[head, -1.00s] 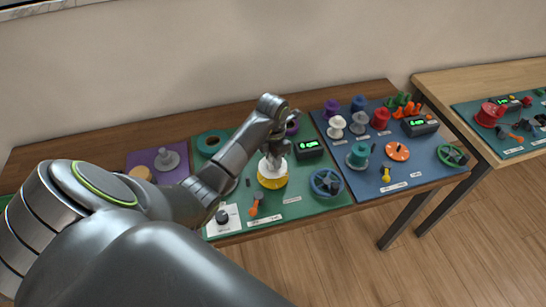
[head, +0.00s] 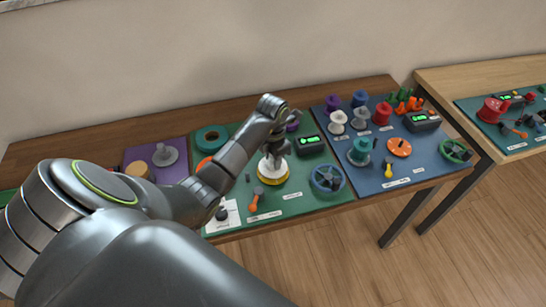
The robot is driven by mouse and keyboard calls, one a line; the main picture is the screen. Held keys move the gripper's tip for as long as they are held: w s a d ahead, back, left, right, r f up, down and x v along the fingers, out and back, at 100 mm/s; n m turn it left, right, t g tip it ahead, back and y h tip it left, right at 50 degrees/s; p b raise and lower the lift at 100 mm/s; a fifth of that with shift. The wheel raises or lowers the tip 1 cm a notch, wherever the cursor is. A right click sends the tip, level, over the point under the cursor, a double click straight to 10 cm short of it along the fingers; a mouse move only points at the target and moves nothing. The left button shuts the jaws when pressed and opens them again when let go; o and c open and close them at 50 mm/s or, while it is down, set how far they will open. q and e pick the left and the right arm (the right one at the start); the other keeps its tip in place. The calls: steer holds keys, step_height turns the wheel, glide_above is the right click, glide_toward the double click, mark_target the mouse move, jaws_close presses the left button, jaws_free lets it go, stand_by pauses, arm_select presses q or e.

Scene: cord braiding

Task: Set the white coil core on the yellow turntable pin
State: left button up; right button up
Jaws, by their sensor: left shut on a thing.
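The white coil core (head: 271,175) is at the yellow turntable (head: 272,182) on the green mat. Its wide white base rests on or just over the yellow disc, so the pin is hidden. My left gripper (head: 274,160) comes down from above and is shut on the upper part of the core. The fingertips are small and partly dark against the core. My right gripper is not in view.
On the green mat (head: 297,209), an orange-handled tool (head: 254,203), a blue handwheel (head: 327,179) and a display box (head: 310,144) stand close around the turntable. A teal ring (head: 212,138) lies behind my arm. The blue mat (head: 405,173) to the right holds several spools.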

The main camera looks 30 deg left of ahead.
arm_select(q)
steer(key=shift+f+b, duration=0.55)
steer(key=shift+f, duration=0.2)
steer(key=o, duration=1)
steer(key=shift+r+p, duration=3.05)
steer(key=shift+r, duration=1)
steer(key=shift+f, duration=0.1)
